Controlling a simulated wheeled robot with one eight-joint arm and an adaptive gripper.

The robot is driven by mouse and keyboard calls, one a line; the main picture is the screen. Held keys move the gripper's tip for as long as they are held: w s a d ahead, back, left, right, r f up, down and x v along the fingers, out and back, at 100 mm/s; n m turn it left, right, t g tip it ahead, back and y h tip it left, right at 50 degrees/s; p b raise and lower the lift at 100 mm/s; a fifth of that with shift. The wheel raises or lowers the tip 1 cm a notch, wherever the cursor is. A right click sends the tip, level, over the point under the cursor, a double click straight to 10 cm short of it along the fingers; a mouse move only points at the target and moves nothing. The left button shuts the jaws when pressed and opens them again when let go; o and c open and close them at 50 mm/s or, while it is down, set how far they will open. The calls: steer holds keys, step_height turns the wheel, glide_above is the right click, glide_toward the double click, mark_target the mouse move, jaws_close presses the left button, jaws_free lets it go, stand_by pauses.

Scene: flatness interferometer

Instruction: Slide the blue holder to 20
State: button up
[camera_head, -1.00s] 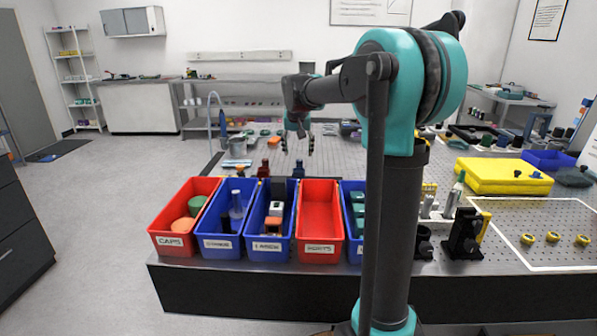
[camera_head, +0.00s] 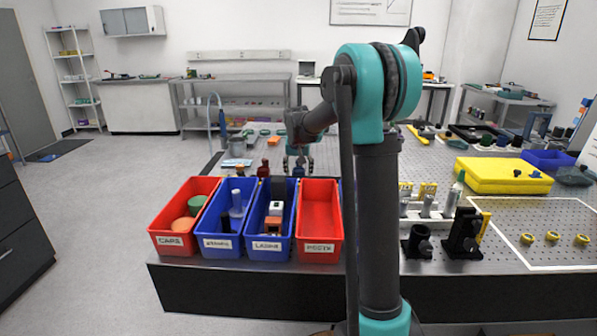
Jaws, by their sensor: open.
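A small dark blue holder (camera_head: 298,171) stands behind the row of bins, near the table's middle. A similar dark red holder (camera_head: 263,168) stands to its left. My gripper (camera_head: 298,166) is open and points down at the blue holder, its fingers apparently on either side of it. I cannot tell whether they touch it. The lower part of the blue holder is hidden behind the bins. No scale or number 20 is readable in this view.
Blue and red bins, including an empty red one (camera_head: 318,215), line the front edge. Black mounts (camera_head: 463,234) stand to the right of my arm. A yellow case (camera_head: 500,175) lies farther right. My arm hides part of the table.

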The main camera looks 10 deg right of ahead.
jaws_close()
steer(key=shift+s+d, duration=0.2)
steer(key=shift+d, duration=0.8)
steer(key=shift+s+d, duration=0.2)
steer(key=shift+d, duration=0.75)
jaws_free()
steer(key=shift+r, duration=0.1)
steer(key=v, duration=1.2)
